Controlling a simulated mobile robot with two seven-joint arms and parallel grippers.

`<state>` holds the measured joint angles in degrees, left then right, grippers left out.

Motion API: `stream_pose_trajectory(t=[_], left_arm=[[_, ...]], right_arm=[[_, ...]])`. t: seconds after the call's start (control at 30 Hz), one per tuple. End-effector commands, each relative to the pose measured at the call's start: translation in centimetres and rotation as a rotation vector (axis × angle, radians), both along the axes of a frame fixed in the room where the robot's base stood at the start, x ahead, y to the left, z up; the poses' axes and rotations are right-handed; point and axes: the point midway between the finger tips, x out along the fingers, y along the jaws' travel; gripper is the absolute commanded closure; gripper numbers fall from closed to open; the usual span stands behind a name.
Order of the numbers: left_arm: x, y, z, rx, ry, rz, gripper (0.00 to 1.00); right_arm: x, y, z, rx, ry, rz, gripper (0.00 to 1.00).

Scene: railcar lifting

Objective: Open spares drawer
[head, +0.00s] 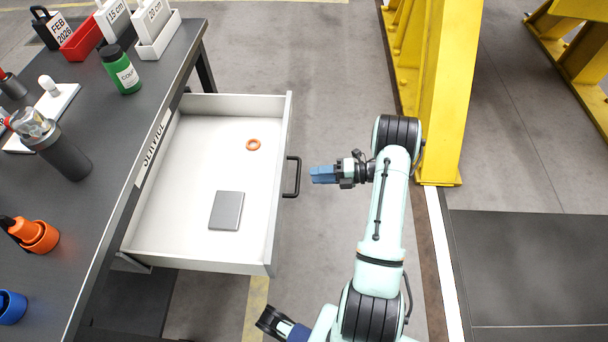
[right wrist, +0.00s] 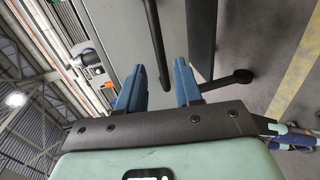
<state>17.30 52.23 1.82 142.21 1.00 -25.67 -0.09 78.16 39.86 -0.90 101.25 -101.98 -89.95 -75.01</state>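The spares drawer (head: 282,190) is pulled out from under the dark workbench, its light interior exposed. A grey flat plate (head: 226,210) and a small orange ring (head: 253,144) lie inside it. The black bar handle (head: 297,178) sits on the drawer's front and also shows in the right wrist view (right wrist: 155,40), ahead of the gap between the fingers. My right gripper (head: 323,175) is just right of the handle, apart from it. Its blue fingers are spread and empty in the right wrist view (right wrist: 158,85).
The workbench (head: 105,165) carries a green bottle (head: 121,70), a dark grey cylinder (head: 65,155), an orange cup (head: 38,236) and bins at the back. Clear floor lies beyond the drawer.

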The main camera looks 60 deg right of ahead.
Motion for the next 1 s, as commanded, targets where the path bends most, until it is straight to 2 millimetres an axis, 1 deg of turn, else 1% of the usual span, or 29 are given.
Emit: stream_pose_trajectory(t=[0.03, 0.2, 0.37, 0.5, 1.0], left_arm=[[-0.1, -0.1, 0.2, -0.001, 0.003, -0.002, 0.35], [-0.5, -0.2, 0.4, -0.006, 0.013, -0.005, 0.35], [-0.6, -0.3, 0.5, -0.008, 0.016, -0.007, 0.35], [-0.6, -0.3, 0.5, -0.008, 0.018, -0.008, 0.35], [-0.6, -0.3, 0.5, -0.007, 0.017, -0.007, 0.35]], right_arm=[[-1.1, -0.5, 0.3, -0.001, 0.002, -0.002, 0.65], [-4.0, -1.6, 0.9, -0.001, 0.002, -0.001, 0.65], [-5.4, -2.2, 1.2, 0.0, 0.001, 0.001, 0.65], [-5.9, -2.4, 1.3, 0.002, 0.0, 0.002, 0.65], [-5.8, -2.4, 1.3, 0.001, -0.001, 0.002, 0.65]])
